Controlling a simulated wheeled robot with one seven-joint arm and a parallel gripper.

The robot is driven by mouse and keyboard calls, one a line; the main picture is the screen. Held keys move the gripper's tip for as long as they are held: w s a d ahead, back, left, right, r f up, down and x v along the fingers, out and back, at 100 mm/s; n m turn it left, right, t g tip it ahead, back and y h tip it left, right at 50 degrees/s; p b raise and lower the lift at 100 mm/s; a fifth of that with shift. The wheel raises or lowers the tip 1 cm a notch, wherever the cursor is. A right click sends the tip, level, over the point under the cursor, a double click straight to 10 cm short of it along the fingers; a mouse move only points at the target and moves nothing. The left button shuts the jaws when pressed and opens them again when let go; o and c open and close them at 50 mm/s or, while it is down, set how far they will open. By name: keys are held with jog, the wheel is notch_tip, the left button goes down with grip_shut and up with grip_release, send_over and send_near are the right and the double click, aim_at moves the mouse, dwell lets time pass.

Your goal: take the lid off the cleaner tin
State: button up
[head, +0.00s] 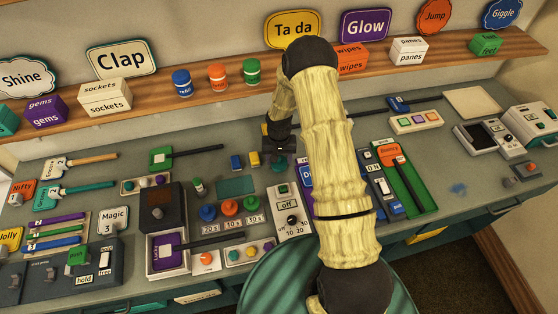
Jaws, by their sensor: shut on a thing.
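My gripper (279,151) is at the middle of the counter, pointing down, seen small and dark to the left of my arm. It is shut on a small teal thing (278,165) that shows just under its fingers. I cannot tell whether this is the cleaner tin's lid or the tin itself, or whether it is raised off the counter. No label reading cleaner is legible. A small white tin with a green top (198,187) stands upright on the counter, left of and apart from my gripper.
Blue (182,83), orange (218,77) and green (252,72) tins stand on the back shelf (140,105). Yellow and blue blocks (246,161) are close left of my gripper. A timer box (291,212) and coloured knobs stand in front. My arm hides part of the counter.

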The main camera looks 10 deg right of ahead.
jog(key=shift+r, duration=0.1)
notch_tip(320, 180, up, 10)
jog(key=b, duration=0.3)
dwell(0.3)
dwell(0.5)
